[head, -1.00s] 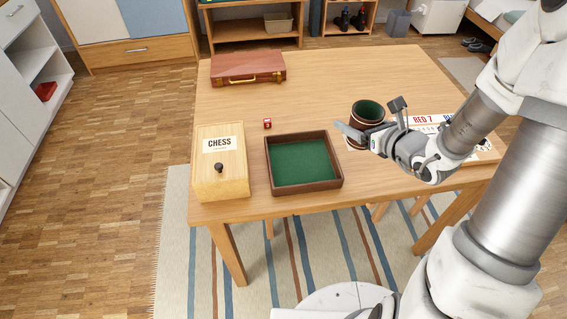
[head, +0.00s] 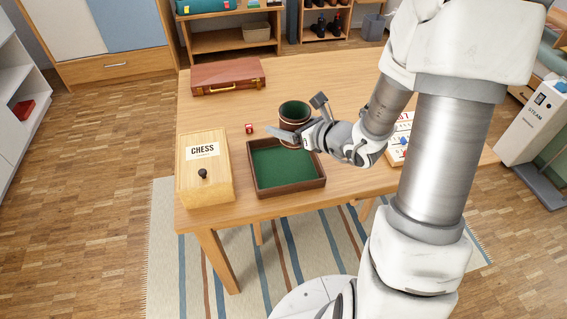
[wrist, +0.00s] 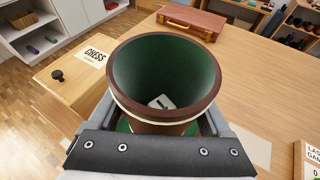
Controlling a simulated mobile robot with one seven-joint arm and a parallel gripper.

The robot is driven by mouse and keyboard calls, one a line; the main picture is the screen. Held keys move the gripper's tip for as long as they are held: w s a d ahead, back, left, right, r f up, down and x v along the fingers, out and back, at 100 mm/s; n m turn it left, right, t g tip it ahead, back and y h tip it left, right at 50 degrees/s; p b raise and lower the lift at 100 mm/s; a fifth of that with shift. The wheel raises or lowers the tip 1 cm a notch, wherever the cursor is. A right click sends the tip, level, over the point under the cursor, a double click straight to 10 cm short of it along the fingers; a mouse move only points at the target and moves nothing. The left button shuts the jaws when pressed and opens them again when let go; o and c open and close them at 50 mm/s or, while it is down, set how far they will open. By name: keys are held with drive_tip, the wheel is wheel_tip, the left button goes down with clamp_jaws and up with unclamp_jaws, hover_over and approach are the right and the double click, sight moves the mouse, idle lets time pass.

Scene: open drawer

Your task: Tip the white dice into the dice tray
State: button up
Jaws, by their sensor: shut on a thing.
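My gripper (head: 290,134) is shut on a brown dice cup (head: 294,113) with a green lining and holds it upright. The cup also fills the middle of the wrist view (wrist: 164,75), its mouth facing up. White dice (wrist: 161,102) lie at the bottom inside it; how many I cannot tell. The dice tray (head: 251,185), a dark wooden frame with a green floor, is on the table just in front of the cup. In the head view the cup overlaps the tray's far right edge. A strip of green shows below the cup in the wrist view.
A red die (head: 249,128) lies on the table behind the tray. A wooden chess box (head: 204,180) stands left of the tray. A brown case (head: 228,76) lies at the table's back left. A game board (head: 400,136) is partly hidden behind my arm.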

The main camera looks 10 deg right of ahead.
sight(290, 104)
idle(0.3)
drive_tip(key=r, duration=0.1)
drive_tip(key=w+r+m+h, duration=0.1)
drive_tip(key=w+r+m+t+h, duration=0.1)
drive_tip(key=r, duration=0.1)
drive_tip(key=shift+w+r+h, duration=0.1)
drive_tip(key=shift+r+h, duration=0.1)
drive_tip(key=shift+h, duration=0.1)
drive_tip(key=shift+d, duration=0.15)
drive_tip(key=shift+d+m, duration=0.1)
drive_tip(key=shift+m, duration=0.2)
